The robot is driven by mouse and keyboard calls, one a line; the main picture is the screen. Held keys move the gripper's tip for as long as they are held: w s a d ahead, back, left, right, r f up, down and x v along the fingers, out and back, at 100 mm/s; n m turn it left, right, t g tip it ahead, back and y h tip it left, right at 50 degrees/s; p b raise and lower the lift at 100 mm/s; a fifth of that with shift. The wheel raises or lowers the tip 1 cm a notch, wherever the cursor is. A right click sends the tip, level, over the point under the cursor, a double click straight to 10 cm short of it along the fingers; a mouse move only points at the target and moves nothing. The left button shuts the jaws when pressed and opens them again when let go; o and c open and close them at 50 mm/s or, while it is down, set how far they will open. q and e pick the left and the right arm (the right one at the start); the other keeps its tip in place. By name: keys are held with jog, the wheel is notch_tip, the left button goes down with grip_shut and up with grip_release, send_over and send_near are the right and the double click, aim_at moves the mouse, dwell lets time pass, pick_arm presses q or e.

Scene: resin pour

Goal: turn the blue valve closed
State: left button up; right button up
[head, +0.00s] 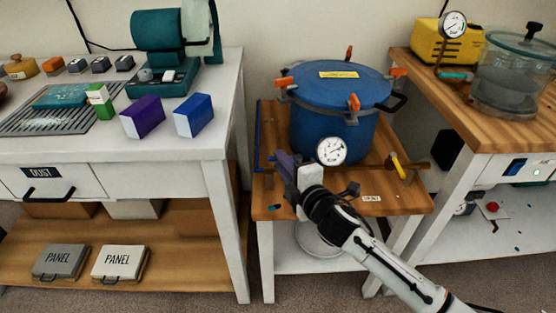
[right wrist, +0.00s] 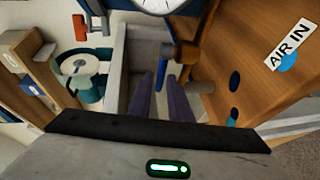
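The blue valve shows in the right wrist view as a narrow blue handle (right wrist: 162,68) beside a brass fitting (right wrist: 186,52). In the head view I cannot pick it out behind my right gripper. My right gripper (head: 284,164) is at the front left of the blue pressure tank (head: 335,112), left of the white dial gauge (head: 332,151). In the right wrist view its two purple fingers (right wrist: 163,82) stand a little apart, with the blue handle at the gap between their tips. Whether they touch it is not clear. My left gripper is out of view.
A yellow handle (head: 398,166) sits on the pipe at the right. An AIR IN label (right wrist: 290,44) lies on the wooden stand (head: 410,198). A white bench (head: 226,120) stands left, and another wood-topped bench (head: 450,128) with a glass chamber (head: 510,85) stands right.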

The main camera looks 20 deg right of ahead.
jog(key=shift+x, duration=1.5)
grip_shut()
